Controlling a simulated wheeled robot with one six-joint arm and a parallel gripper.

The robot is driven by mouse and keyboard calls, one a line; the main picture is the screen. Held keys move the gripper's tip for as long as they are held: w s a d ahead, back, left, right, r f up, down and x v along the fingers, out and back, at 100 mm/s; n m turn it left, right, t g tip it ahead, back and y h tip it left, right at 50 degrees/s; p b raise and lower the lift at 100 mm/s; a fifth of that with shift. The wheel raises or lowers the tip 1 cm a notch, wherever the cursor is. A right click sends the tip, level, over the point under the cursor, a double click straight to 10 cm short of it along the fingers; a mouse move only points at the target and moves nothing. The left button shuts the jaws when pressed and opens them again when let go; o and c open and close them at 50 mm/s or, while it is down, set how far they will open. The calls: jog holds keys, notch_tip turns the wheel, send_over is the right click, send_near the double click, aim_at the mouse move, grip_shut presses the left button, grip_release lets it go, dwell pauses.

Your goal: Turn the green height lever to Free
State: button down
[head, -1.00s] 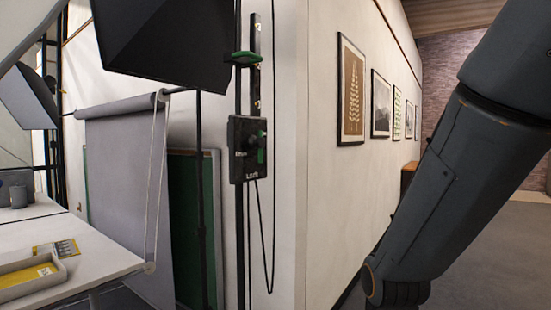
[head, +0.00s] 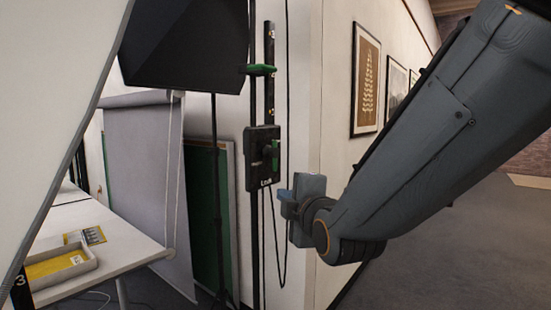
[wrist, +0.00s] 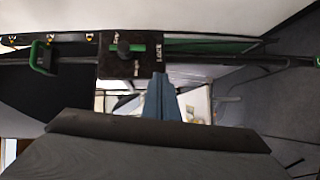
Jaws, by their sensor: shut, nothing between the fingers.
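A black box (head: 265,160) hangs on the dark upright post, with a round knob and a green lever (head: 275,157) on its face.
Another green handle (head: 262,70) sits higher on the post by a rail. A black softbox (head: 185,45) hangs to the left. A white table (head: 120,250) with a yellow-lined tray (head: 60,268) stands at lower left. A cable hangs below the box. Framed pictures line the wall.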

jog(key=shift+n+t+y, duration=0.3)
jog(key=shift+n+t, duration=0.3)
jog(key=shift+n, duration=0.2)
jog(key=r, duration=0.2)
jog(key=a+r, duration=0.1)
jog(key=shift+s+a+r, duration=0.1)
jog(key=shift+s+r, duration=0.1)
jog(key=shift+r, duration=0.2)
jog(key=shift+w, duration=0.1)
jog(key=p, duration=0.5)
send_near(274, 168)
jog(key=w+a, duration=0.4)
jog(key=shift+w+d+r, duration=0.25)
jog(key=shift+w, duration=0.15)
jog(key=shift+w+d+r, duration=0.25)
jog(key=shift+w, duration=0.15)
